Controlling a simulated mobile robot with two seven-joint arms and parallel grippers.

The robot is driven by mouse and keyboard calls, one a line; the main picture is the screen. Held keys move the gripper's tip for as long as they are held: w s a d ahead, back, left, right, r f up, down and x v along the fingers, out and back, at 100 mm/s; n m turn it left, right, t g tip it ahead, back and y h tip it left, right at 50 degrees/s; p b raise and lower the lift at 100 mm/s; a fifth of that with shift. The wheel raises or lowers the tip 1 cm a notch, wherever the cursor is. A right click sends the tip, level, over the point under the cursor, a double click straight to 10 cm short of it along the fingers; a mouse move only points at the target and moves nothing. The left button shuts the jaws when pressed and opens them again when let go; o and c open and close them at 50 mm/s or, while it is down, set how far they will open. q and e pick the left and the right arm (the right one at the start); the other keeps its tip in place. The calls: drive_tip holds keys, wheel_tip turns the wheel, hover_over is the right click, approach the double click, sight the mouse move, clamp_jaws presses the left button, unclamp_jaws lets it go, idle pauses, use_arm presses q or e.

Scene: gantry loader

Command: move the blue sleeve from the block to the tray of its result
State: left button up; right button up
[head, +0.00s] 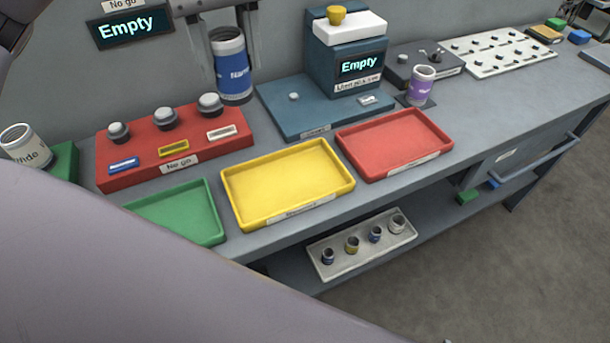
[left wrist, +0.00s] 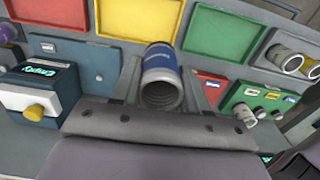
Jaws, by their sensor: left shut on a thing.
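The blue sleeve (head: 233,75), dark-rimmed and open at the top, is upright between the fingers of my left gripper (head: 229,62), which is shut on it. It is behind the right end of the red block (head: 215,148), clear of its plugs; its height over the bench is hard to judge. The sleeve (left wrist: 161,65) also shows in the left wrist view, between the fingers. Three trays lie along the front of the bench: green (head: 190,220), yellow (head: 285,182) and red (head: 392,143), with no parts visible in them. My right gripper is not in view.
A blue-grey station (head: 346,60) reading "Empty" stands right of the sleeve. A purple sleeve (head: 421,85) stands behind the red tray. A white sleeve (head: 24,145) is by the green block (head: 64,162) at left. A wall display (head: 131,28) reads "Empty". A small-parts tray (head: 345,268) is below.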

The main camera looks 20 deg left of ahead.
use_arm(q)
drive_tip(key=f+b, duration=0.1)
drive_tip(key=f, duration=0.5)
drive_tip(key=f+b, duration=0.1)
drive_tip(key=f, duration=0.6)
drive_tip(key=f+b, duration=0.1)
drive_tip(key=f, duration=0.6)
drive_tip(key=shift+w+d+b, duration=0.2)
drive_tip(key=shift+d+b, duration=0.1)
drive_tip(key=shift+d, duration=0.1)
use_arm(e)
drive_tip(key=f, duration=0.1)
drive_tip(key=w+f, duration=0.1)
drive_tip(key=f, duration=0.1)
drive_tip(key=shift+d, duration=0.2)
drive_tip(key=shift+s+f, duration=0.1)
use_arm(q)
drive_tip(key=shift+f, duration=0.2)
drive_tip(key=o, duration=0.9)
drive_tip(key=shift+f+b, duration=0.1)
drive_tip(key=shift+b, duration=0.25)
drive_tip(key=shift+c, duration=0.2)
drive_tip(key=o, duration=0.4)
drive_tip(key=shift+o, duration=0.2)
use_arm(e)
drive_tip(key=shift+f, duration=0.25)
